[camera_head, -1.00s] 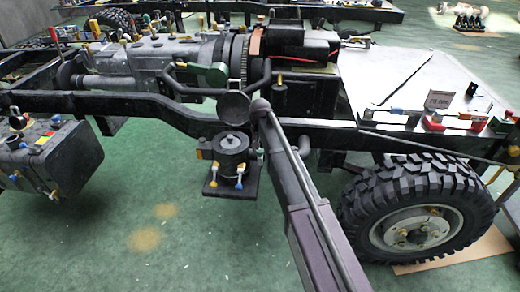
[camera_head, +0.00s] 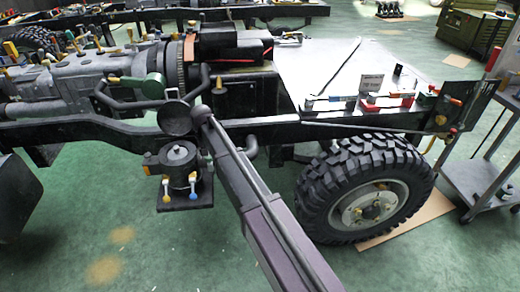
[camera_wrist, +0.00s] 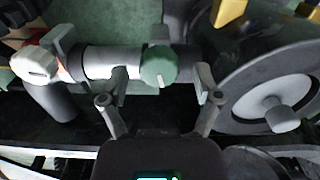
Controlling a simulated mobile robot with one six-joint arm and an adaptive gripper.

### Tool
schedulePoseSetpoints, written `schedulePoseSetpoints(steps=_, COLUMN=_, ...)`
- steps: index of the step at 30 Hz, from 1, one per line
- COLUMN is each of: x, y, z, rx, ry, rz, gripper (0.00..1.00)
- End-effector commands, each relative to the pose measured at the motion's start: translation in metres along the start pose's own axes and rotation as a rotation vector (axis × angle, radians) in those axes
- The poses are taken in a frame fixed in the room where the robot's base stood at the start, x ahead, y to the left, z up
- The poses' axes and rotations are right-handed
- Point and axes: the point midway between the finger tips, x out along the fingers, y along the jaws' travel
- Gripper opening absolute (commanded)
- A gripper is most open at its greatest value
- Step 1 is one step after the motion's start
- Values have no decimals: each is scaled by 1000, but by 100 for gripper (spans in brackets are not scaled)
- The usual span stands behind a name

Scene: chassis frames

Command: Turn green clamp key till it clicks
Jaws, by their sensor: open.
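The green clamp key appears in the wrist view as a round green knob (camera_wrist: 158,68) with a short pale mark at its lower edge. It sits on a horizontal grey pipe. My gripper (camera_wrist: 161,98) is open and empty, with one fingertip low on each side of the knob. A gap shows between each finger and the knob. In the head view a green cylinder (camera_head: 153,86) on the chassis, close to the end of my arm, looks like the same part. My gripper cannot be made out in the head view.
A grey pipe fitting with a white cap (camera_wrist: 36,64) lies left of the knob, and a large round disc (camera_wrist: 268,97) lies right. The black frame rail (camera_head: 80,131), engine (camera_head: 72,78) and tyre (camera_head: 365,190) surround my arm. A grey cart (camera_head: 482,180) stands at right. Green floor is open at lower left.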

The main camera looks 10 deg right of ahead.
Motion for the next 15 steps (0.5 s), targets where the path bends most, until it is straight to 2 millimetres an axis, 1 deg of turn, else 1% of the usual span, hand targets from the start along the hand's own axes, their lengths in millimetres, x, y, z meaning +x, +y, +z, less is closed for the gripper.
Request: schedulePoseSetpoints(steps=15, x=0, y=-1, z=0, rx=-334, ry=0, rz=0, gripper=82)
